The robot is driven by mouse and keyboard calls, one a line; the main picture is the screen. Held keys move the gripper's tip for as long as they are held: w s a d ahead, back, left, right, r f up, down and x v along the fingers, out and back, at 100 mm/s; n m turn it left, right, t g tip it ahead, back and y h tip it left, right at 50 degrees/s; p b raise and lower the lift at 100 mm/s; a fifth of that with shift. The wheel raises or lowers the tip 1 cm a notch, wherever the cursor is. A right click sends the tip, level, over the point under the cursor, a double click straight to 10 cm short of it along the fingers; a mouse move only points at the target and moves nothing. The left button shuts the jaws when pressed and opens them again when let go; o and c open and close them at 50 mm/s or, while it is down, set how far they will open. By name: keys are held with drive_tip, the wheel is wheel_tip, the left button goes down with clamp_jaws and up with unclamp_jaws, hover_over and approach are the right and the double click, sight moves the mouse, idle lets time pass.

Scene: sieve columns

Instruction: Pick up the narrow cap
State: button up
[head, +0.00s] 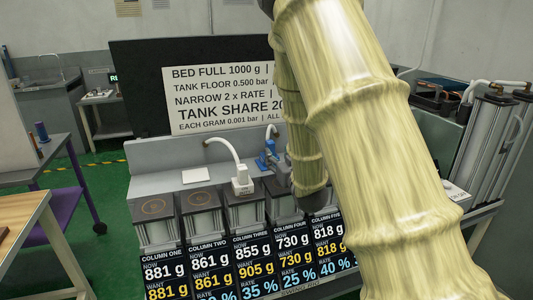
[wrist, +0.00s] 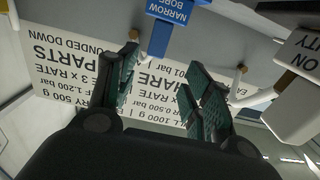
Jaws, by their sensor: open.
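The narrow cap is a blue block with upside-down "NARROW BORE" lettering (wrist: 170,12) at the top of the wrist view, cut off by the frame edge. In the head view a blue fitting (head: 267,157) stands on the bench behind the columns, partly beside my arm. My gripper (wrist: 160,82) is open and empty in the wrist view. The blue block lies beyond its fingertips, a little above the gap between them in the picture. I cannot tell the distance. In the head view my arm hides most of the gripper.
A white cap with a curved hose (head: 241,180) sits on column three. A white lettered block (wrist: 298,100) is close at the right of the wrist view. The lettered board (head: 215,100) stands behind the bench. Columns with readouts line the front. A flat white plate (head: 195,174) lies at left.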

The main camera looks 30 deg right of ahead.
sight(272, 144)
drive_tip(key=x, duration=0.5)
drive_tip(key=shift+r+p, duration=0.15)
drive_tip(key=shift+p, duration=0.15)
drive_tip(key=shift+w+d, duration=0.2)
drive_tip(key=shift+w, duration=0.2)
drive_tip(key=shift+w+d, duration=0.1)
drive_tip(key=shift+w, duration=0.2)
drive_tip(key=shift+d+p+x, duration=0.2)
drive_tip(key=shift+p+x, duration=0.25)
drive_tip(key=shift+x, duration=1.95)
drive_tip(key=shift+s, duration=0.1)
clamp_jaws()
